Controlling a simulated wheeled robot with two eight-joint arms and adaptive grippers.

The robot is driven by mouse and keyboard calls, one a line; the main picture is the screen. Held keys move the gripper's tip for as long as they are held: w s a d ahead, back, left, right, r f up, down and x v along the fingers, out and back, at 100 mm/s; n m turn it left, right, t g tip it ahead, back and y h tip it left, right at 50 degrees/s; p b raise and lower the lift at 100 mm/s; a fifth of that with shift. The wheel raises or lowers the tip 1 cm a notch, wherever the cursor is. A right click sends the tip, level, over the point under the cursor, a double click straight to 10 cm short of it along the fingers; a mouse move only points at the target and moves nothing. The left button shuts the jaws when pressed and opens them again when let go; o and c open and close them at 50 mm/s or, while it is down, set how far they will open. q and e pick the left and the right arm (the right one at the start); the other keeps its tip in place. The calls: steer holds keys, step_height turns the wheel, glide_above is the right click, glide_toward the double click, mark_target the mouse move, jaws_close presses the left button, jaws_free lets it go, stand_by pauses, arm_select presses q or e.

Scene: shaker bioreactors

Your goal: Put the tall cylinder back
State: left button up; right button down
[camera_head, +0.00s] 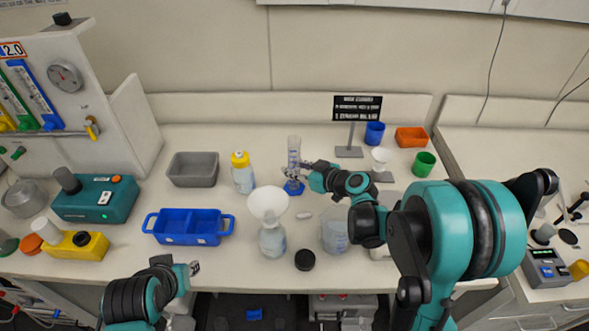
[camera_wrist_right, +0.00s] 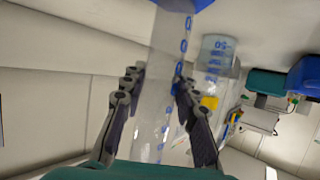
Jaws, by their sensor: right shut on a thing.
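The tall cylinder (camera_head: 294,152) is clear, with blue markings and a blue base, and stands upright near the middle of the bench. I cannot tell whether its base touches the bench top. My right gripper (camera_head: 307,171) reaches it from the right and is shut on it low on its body. In the right wrist view the clear tube (camera_wrist_right: 160,95) runs between the two fingers of the gripper (camera_wrist_right: 157,85). My left gripper (camera_head: 191,268) is at the bench's front edge, away from the cylinder; its fingers are too small to read.
A yellow-capped bottle (camera_head: 243,176) stands left of the cylinder. A flask with a white funnel (camera_head: 268,203) stands in front, with a beaker (camera_head: 334,232) and black cap (camera_head: 305,260) nearby. A blue tray (camera_head: 187,226) and grey bin (camera_head: 193,170) lie left. A sign (camera_head: 356,108) stands behind.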

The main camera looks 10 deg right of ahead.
steer(key=shift+f, duration=0.15)
steer(key=c, duration=1.2)
jaws_free()
steer(key=shift+o, duration=0.2)
steer(key=shift+s+d+r, duration=0.2)
steer(key=shift+d+r, duration=0.05)
steer(key=shift+r, duration=0.1)
steer(key=p+v, duration=0.3)
steer(key=v, duration=0.8)
steer(key=shift+s, duration=0.2)
